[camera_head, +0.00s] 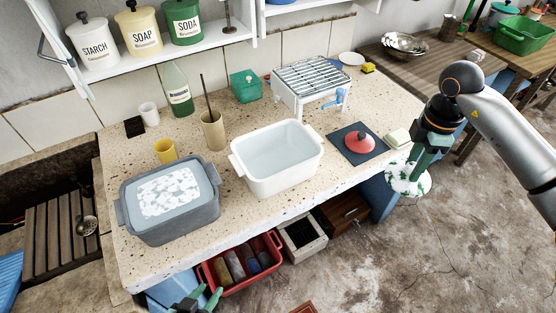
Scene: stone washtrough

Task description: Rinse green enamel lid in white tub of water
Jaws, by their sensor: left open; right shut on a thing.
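The green enamel lid (408,183) is in my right gripper (417,167), beyond the right end of the counter. Much of it is covered in white suds, with green showing between them. The white tub (236,172) stands mid-counter with clear water (277,148) in it, to the left of the lid and apart from it. My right gripper is shut on the lid and partly hides it. My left gripper (197,299) is open and empty at the bottom edge, below the counter's front, only partly in view.
A grey tub (167,233) with suds stands left of the white tub. A dark mat (345,151) with a red lid (360,142) lies to its right, beside a pale sponge-like block (398,138). A wire rack (312,75), cups and a green bottle (178,92) stand behind.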

